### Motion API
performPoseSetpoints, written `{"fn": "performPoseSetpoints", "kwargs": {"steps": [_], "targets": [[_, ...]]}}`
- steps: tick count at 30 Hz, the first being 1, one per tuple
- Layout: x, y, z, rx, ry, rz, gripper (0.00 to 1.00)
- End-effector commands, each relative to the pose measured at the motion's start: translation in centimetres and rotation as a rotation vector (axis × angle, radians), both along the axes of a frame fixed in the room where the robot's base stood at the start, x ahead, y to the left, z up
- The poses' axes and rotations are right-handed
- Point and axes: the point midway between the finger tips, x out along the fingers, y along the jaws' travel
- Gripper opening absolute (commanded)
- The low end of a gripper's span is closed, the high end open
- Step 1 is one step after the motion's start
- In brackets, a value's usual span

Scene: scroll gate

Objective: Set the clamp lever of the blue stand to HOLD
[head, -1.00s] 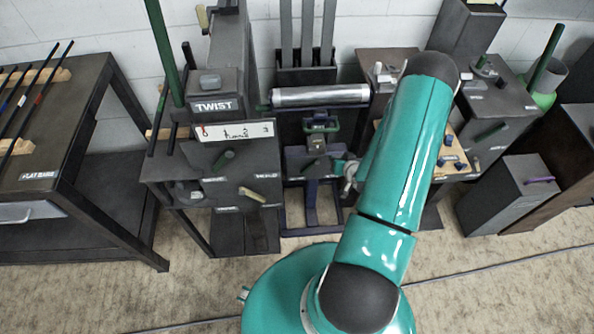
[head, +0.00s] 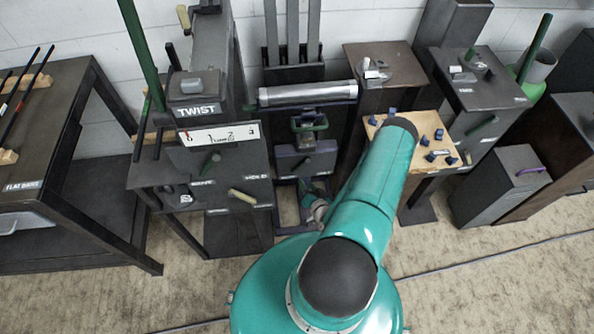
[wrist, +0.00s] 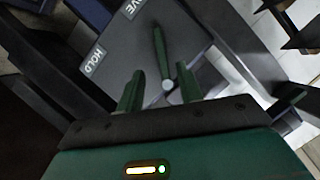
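The blue stand (head: 278,213) stands in the middle of the head view, with a grey panel (head: 290,160) on its front. In the wrist view the panel (wrist: 115,45) carries a HOLD label (wrist: 95,58) and a label ending in "VE" (wrist: 131,8), partly cut off. The dark green clamp lever (wrist: 159,48) points up the picture from its round pivot, its tip nearer the "VE" label than HOLD. My gripper (wrist: 158,85) is open, its green fingers on either side of the lever's pivot end in the picture. I cannot tell whether they touch it.
A silver roller (head: 307,92) lies across the blue stand above the panel. A grey TWIST machine (head: 205,125) with levers stands close on the left. A wooden board with blue pieces (head: 435,128) is on the right. Open floor (head: 480,265) lies in front.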

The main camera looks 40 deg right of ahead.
Motion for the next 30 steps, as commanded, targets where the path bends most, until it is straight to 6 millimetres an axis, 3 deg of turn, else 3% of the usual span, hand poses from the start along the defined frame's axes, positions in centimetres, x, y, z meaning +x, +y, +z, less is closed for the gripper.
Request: {"fn": "performPoseSetpoints", "kwargs": {"steps": [9, 15, 26, 27, 30], "targets": [[5.9, -2.2, -2.0, -0.001, -0.001, 0.002, 0.36], [8.6, -3.1, -2.9, 0.000, 0.000, 0.005, 0.36], [9.4, -3.4, -3.1, 0.000, 0.001, 0.005, 0.36], [9.4, -3.4, -3.1, 0.000, 0.001, 0.005, 0.34], [9.3, -3.4, -3.1, 0.000, 0.001, 0.005, 0.15]]}}
